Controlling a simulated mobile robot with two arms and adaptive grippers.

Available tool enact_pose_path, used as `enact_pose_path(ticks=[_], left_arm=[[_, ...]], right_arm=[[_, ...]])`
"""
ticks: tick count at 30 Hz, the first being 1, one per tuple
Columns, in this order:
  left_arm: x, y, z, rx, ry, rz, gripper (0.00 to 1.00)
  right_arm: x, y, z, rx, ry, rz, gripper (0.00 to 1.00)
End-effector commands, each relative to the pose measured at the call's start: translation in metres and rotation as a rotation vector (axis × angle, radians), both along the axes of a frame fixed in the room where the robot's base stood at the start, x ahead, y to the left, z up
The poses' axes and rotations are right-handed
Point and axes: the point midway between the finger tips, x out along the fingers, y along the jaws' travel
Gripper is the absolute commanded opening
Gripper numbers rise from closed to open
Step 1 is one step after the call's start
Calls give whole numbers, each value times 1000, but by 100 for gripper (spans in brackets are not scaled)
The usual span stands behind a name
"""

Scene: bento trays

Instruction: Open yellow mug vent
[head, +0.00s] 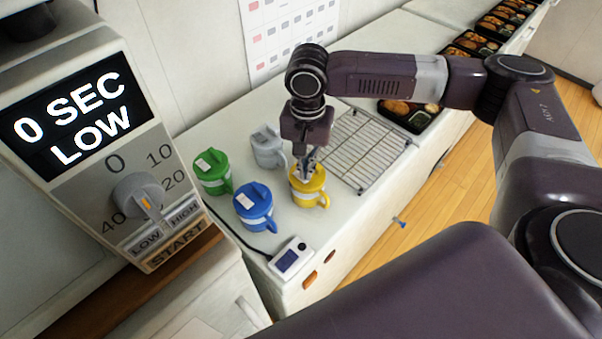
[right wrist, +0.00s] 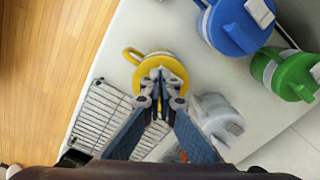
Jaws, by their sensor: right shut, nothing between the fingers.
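The yellow mug (head: 312,191) stands upright on the white counter, its handle toward the lower right in the head view. It also shows in the right wrist view (right wrist: 171,63), with its handle to the left. My right gripper (head: 306,172) is shut and empty, pointing down at the mug's lid. In the right wrist view its fingertips (right wrist: 160,76) lie over the lid and hide part of it, including the vent. I cannot tell whether the fingertips touch the lid. My left gripper is not in view.
A blue mug (head: 255,208), a green mug (head: 212,174) and a grey mug (head: 268,148) stand close by. A wire rack (head: 362,151) lies to the right. A small device with a screen (head: 290,258) sits at the front edge. A microwave panel (head: 100,150) fills the left.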

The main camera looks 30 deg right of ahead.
Motion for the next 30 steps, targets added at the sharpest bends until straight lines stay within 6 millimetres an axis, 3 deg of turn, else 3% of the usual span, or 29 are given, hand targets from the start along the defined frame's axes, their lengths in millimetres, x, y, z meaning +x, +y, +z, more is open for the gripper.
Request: enact_pose_path(ticks=[30], left_arm=[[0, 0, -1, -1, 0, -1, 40]], right_arm=[[0, 0, -12, 0, 0, 0, 0]])
